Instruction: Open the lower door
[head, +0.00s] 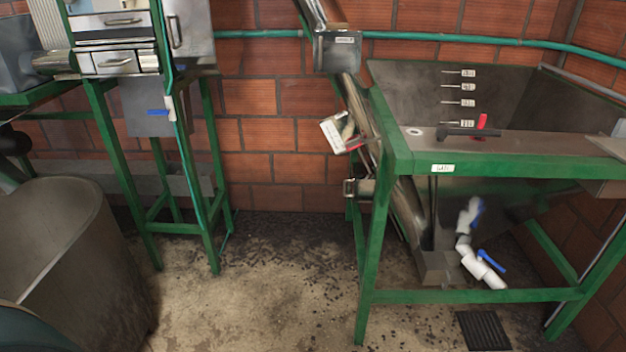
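A slanted metal elevator tube (407,212) runs down behind the green frame's left leg to a metal box (437,268) near the floor. A small metal bracket or latch (350,187) sticks out on the tube's left side. Above it a white and red labelled piece (342,132) juts out from the tube. At the top is a metal box (338,52) with a small label. I cannot tell which of these parts is the lower door, or whether it is open. The green leg hides part of the tube. Neither of my grippers is in view.
A green-framed metal tank (477,167) with white pipes and blue-handled valves (490,262) stands at right. A green-legged machine (118,62) and a large grey bin (62,235) stand at left. Bare floor (270,285) lies between. A drain grate (483,330) is under the tank.

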